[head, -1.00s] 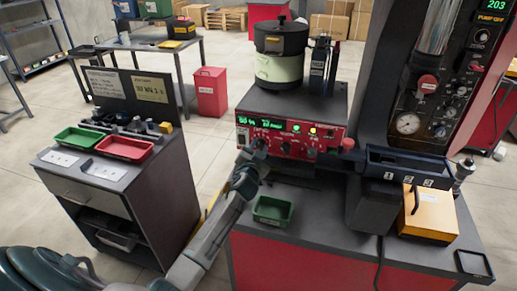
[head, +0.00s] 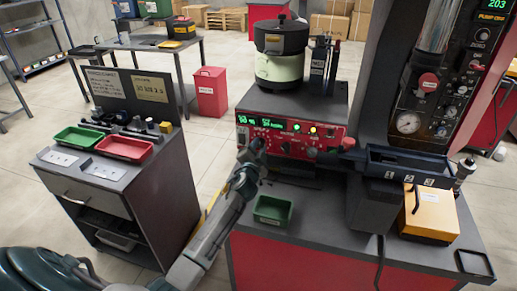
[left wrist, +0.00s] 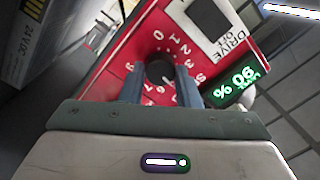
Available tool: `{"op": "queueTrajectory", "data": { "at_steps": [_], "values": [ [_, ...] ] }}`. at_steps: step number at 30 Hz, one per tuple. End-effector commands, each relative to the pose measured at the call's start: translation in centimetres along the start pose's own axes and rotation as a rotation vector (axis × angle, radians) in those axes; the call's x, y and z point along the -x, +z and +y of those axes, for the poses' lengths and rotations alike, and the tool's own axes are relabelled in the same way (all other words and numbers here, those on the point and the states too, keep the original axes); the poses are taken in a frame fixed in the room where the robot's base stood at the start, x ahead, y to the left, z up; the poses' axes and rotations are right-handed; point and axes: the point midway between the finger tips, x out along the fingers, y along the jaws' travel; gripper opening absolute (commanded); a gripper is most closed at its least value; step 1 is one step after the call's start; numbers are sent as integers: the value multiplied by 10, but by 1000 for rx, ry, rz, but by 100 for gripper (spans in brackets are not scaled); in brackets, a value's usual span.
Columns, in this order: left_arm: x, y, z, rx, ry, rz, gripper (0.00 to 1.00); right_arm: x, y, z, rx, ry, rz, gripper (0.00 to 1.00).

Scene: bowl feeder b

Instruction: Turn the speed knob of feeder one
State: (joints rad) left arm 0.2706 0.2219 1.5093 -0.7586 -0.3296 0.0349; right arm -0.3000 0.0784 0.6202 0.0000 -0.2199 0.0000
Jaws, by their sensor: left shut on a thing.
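The feeder's red control panel (head: 290,138) stands on the bench under the bowl feeder (head: 281,55). Its green display and several knobs and lamps show in the head view. In the left wrist view the dark speed knob (left wrist: 159,72) sits in a ring of white numbers on the red panel. My left gripper (head: 256,147) is at the panel's left end. In the wrist view its two fingers (left wrist: 160,85) are on either side of the knob and closed on it. A display (left wrist: 237,85) beside it reads 90 %. My right gripper is not seen.
A green tray (head: 272,211) stands on the bench below the panel. A dark chute (head: 408,165) and a yellow box (head: 430,215) are to the right. A cart with a green tray (head: 79,137) and a red tray (head: 124,148) stands at left.

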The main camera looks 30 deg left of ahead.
Motion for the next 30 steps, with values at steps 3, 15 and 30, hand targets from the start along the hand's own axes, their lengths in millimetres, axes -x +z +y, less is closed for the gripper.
{"op": "queueTrajectory", "data": {
  "at_steps": [3, 15, 30],
  "values": [
    [0, 0, 0, -57, -1, 2, 6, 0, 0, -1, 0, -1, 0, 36],
    [0, 1, 0, -136, -3, 5, 6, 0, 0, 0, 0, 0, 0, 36],
    [0, 0, 0, -135, -3, 5, 51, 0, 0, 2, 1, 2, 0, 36]
  ]
}}
